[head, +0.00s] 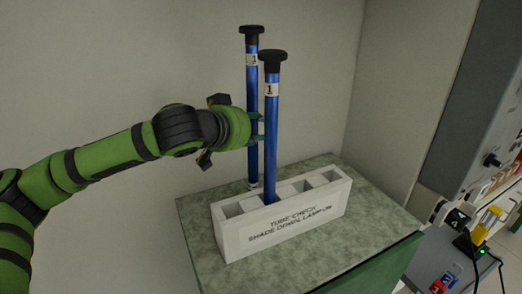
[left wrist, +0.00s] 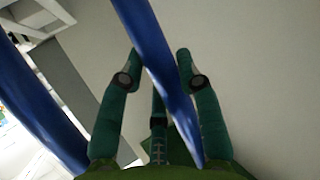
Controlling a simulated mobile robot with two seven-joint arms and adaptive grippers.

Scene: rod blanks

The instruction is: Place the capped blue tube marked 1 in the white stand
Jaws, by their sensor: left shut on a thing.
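Two long blue tubes with black caps stand close together in the head view. The rear tube (head: 252,90) has a white label whose mark is too small to read surely. My left gripper (head: 257,128) is shut on this tube at mid-length, and it crosses between the fingers in the left wrist view (left wrist: 158,60). It is upright, its lower end near the stand's back edge; I cannot tell whether it touches. The front tube (head: 271,130), labelled 1, is upright with its lower end in a slot of the white stand (head: 290,222). My right gripper is out of view.
The stand has several square slots, some open, and a printed front. It sits on a grey-green speckled tabletop (head: 200,240) against a plain wall. A grey cabinet (head: 435,130) and small yellow, red and blue items are at the right.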

